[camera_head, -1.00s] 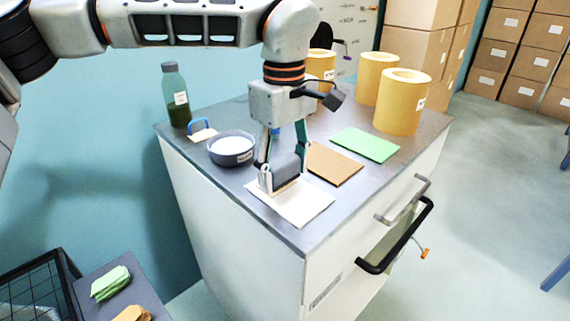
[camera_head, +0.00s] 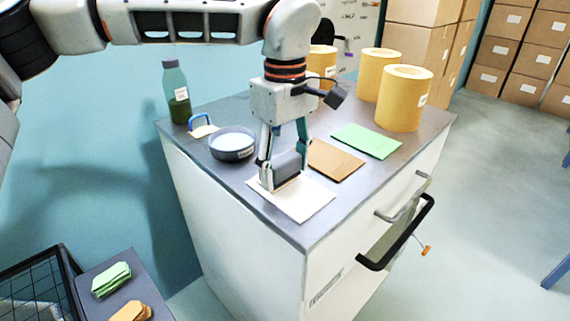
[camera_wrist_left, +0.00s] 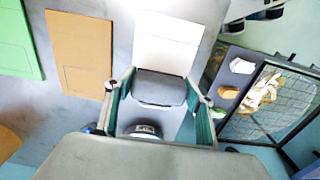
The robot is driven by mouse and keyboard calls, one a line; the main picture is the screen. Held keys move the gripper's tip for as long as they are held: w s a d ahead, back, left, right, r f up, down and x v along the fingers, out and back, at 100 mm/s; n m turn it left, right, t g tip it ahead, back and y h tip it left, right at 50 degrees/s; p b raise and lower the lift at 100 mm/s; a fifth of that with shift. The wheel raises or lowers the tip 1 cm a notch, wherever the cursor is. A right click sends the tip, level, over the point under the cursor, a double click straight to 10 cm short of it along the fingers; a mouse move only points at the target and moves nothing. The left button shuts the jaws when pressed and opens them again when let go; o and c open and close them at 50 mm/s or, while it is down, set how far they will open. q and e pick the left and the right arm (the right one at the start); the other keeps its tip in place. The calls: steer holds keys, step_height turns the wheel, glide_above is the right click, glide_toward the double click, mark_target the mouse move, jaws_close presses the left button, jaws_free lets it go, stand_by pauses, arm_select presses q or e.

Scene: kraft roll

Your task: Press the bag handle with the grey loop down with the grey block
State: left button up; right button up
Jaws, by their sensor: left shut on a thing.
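My left gripper (camera_head: 285,170) comes down from above and is shut on the grey block (camera_head: 288,163). In the left wrist view the block (camera_wrist_left: 160,88) sits between the two fingers. The block is over the back left part of a flat white bag (camera_head: 308,203), which lies on the grey counter top (camera_head: 275,230); the bag also shows in the wrist view (camera_wrist_left: 167,45). A thin brownish strip shows at the block's lower edge. I cannot make out the grey loop or handle, nor whether the block touches them. My right gripper is not in view.
A brown bag (camera_head: 333,160) and a green bag (camera_head: 366,141) lie to the right. A dark bowl (camera_head: 232,145), a blue-handled item (camera_head: 201,125) and a bottle (camera_head: 176,95) stand left. Yellow rolls (camera_head: 405,100) stand behind. The counter's front corner is bare.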

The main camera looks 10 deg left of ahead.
arm_select(q)
steer(key=shift+f, duration=0.15)
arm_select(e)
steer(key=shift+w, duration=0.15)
arm_select(q)
steer(key=shift+f, duration=0.2)
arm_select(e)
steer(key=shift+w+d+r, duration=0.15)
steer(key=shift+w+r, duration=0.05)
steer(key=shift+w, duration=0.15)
arm_select(q)
steer(key=shift+f, duration=0.15)
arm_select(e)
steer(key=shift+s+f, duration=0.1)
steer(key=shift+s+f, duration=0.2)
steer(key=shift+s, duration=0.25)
arm_select(q)
steer(key=shift+f, duration=0.1)
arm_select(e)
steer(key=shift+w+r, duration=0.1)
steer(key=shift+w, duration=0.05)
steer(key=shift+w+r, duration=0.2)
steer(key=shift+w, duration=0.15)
arm_select(q)
steer(key=shift+s, duration=0.1)
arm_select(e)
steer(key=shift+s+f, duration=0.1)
